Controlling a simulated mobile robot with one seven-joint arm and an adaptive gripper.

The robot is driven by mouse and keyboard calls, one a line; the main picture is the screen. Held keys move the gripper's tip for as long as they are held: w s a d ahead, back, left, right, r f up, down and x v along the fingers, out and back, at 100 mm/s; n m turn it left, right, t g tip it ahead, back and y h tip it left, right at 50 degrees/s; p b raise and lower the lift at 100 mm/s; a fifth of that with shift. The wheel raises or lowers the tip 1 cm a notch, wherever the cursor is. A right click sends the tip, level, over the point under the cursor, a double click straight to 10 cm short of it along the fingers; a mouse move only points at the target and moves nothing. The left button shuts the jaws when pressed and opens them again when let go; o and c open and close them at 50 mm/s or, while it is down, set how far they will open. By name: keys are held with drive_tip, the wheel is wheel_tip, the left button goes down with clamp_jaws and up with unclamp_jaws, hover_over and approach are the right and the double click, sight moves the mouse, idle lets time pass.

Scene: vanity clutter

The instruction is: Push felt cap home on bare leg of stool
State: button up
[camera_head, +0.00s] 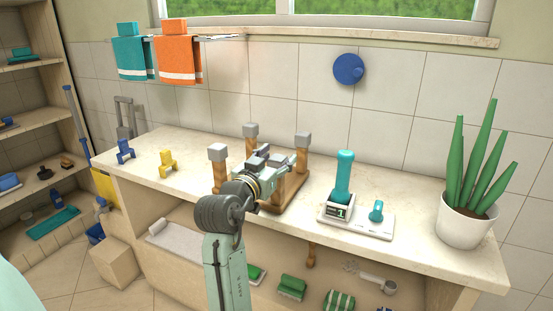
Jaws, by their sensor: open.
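A wooden stool (291,194) rests upside down on the counter, legs up. Grey caps top three visible legs: a front left cap (217,152), a back cap (250,130) and a right cap (302,139). My gripper (276,158) is open over the stool, among these legs. My gripper and wrist cover the middle and front of the stool, so a bare leg cannot be made out. I cannot tell whether a loose cap lies between the fingers.
On the counter (412,248), a teal cylinder (344,172) stands on a white device to the right, with a potted plant (466,220) beyond. A yellow item (167,164) and a blue item (125,151) stand left. Counter between stool and device is clear.

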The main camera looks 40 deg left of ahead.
drive_tip(key=shift+o, duration=0.3)
drive_tip(key=v, duration=1.2)
